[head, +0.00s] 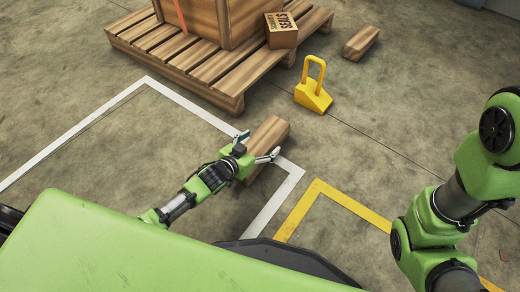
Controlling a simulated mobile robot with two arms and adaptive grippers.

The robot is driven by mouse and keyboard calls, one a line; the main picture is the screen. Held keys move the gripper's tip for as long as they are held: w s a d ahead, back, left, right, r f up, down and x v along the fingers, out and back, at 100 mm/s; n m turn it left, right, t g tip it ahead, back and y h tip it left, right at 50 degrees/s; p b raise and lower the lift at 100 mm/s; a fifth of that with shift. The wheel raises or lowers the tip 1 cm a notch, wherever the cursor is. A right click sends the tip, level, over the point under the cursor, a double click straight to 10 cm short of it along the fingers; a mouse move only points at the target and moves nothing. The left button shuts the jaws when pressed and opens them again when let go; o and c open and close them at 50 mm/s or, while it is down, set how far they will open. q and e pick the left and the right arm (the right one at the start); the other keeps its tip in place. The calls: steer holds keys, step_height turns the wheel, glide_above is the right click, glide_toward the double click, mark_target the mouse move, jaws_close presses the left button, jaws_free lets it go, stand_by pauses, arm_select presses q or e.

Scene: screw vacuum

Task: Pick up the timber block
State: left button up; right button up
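A brown timber block (272,133) lies on the concrete floor near the corner of the white floor line. My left gripper (257,146) is over the near part of this block with its fingers spread, one towards each long side. It covers part of the block, and I cannot tell whether the fingers touch it. A second timber block (361,42) lies on the floor at the upper right. My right arm shows at the right edge, but its gripper is out of view.
A wooden pallet (150,42) holds a wooden crate (228,18) and a small labelled box (282,30). A yellow wedge with a loop handle (313,96) stands right of the pallet. White and yellow lines mark the floor. The floor right of the near block is clear.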

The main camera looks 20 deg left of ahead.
arm_select(q)
steer(key=c, duration=1.9)
steer(key=shift+w+r, duration=0.1)
steer(key=shift+r, duration=0.1)
steer(key=shift+c, duration=0.4)
steer(key=shift+r, duration=0.1)
